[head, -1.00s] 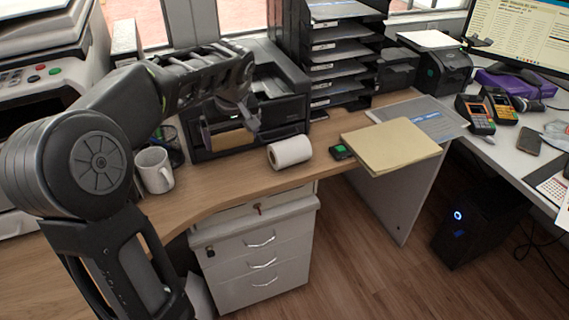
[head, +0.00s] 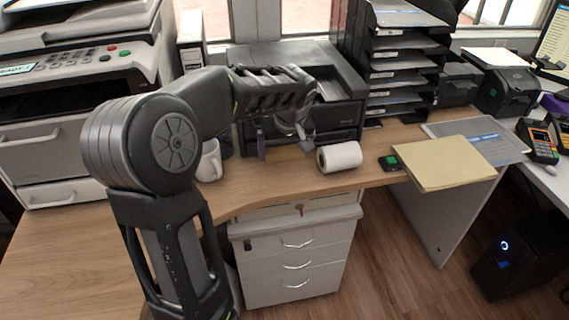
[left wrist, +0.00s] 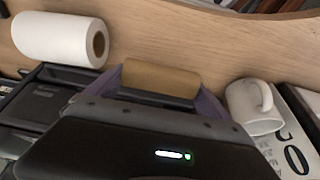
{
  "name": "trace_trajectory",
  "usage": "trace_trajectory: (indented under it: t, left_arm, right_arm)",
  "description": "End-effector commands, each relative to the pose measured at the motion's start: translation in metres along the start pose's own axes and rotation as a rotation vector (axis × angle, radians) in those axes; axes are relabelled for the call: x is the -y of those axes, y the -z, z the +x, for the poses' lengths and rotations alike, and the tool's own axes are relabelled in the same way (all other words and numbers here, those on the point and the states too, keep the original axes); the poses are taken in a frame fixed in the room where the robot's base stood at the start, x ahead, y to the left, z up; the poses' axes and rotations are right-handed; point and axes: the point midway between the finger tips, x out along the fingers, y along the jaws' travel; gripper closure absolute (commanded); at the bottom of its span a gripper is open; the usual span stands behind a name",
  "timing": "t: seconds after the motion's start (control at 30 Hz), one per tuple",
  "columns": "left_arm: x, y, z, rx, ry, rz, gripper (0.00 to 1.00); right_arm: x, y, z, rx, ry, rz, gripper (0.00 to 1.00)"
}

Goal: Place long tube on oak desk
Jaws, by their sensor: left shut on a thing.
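The long tube is a brown cardboard roll (left wrist: 160,78) held crosswise between the fingers in the left wrist view. In the head view a small tan part of it (head: 284,154) shows between the fingers, and the rest is hidden. My left gripper (head: 284,148) is shut on the tube, in front of the black printer and over the back of the oak desk. The oak desk (head: 250,187) is a light wood top with a curved front edge. I cannot tell whether the tube touches the desk. My right gripper is not in view.
A white paper roll (head: 339,157) lies right of the gripper, and a white mug (head: 209,163) stands left. The black printer (head: 340,115) is behind. A yellow folder (head: 443,163) lies farther right. The desk front between mug and roll is clear.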

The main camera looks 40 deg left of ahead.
Motion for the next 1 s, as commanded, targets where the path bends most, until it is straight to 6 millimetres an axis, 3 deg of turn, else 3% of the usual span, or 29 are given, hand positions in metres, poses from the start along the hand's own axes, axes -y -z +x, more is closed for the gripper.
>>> trace_trajectory:
  t: [0.3,0.73,0.77,0.87,1.0]
  left_arm:
    - [0.0,-0.018,0.042,0.002,0.002,0.002,0.46]
    - [0.0,-0.02,0.048,0.001,0.001,0.0,0.46]
    - [0.0,-0.02,0.048,0.001,0.001,0.0,0.07]
    - [0.0,-0.02,0.047,0.001,0.001,0.0,0.0]
    - [0.0,-0.02,0.047,0.001,0.001,0.0,0.0]
  right_arm:
    - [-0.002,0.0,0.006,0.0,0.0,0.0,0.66]
    - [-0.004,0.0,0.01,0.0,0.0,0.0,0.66]
    - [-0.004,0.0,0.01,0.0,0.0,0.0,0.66]
    - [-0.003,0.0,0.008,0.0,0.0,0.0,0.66]
    - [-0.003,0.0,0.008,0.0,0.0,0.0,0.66]
